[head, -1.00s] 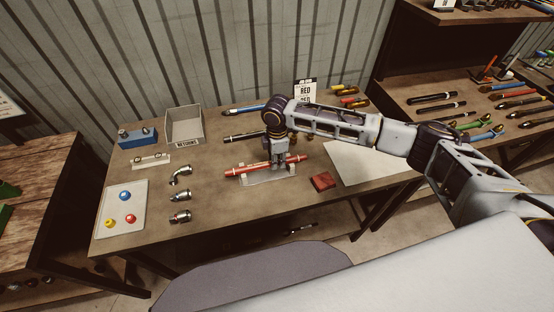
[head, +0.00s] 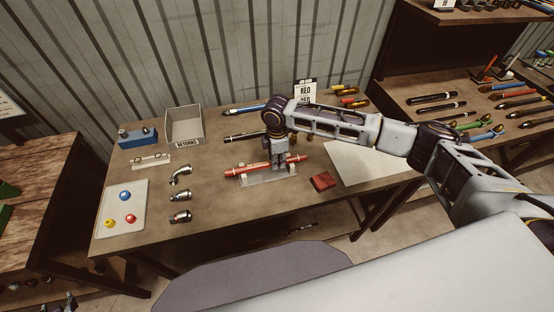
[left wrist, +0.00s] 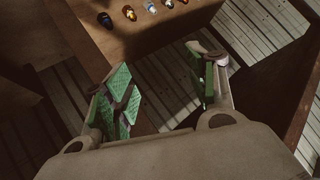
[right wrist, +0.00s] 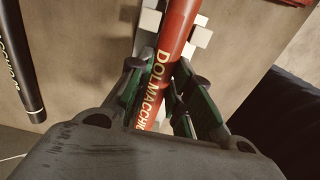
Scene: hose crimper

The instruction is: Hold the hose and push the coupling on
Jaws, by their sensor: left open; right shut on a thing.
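The red hose (head: 245,170) lies along a pale cradle (head: 262,181) on the bench. My right gripper (head: 279,163) is shut on it from above. In the right wrist view the fingers (right wrist: 163,85) sit on both sides of the lettered red hose (right wrist: 176,35). Three metal couplings stand in a column left of the hose: a bent one (head: 181,175), a middle one (head: 180,196) and a front one (head: 180,217). My left gripper (left wrist: 165,75) is open and empty, with a bench corner and several small fittings (left wrist: 129,13) beyond it.
A returns bin (head: 185,127), a blue block (head: 137,137) and a tray with coloured knobs (head: 108,222) stand on the left. A red block (head: 322,181) and a white sheet (head: 365,162) lie right of the hose. A black hose (head: 238,136) lies behind. The front bench strip is clear.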

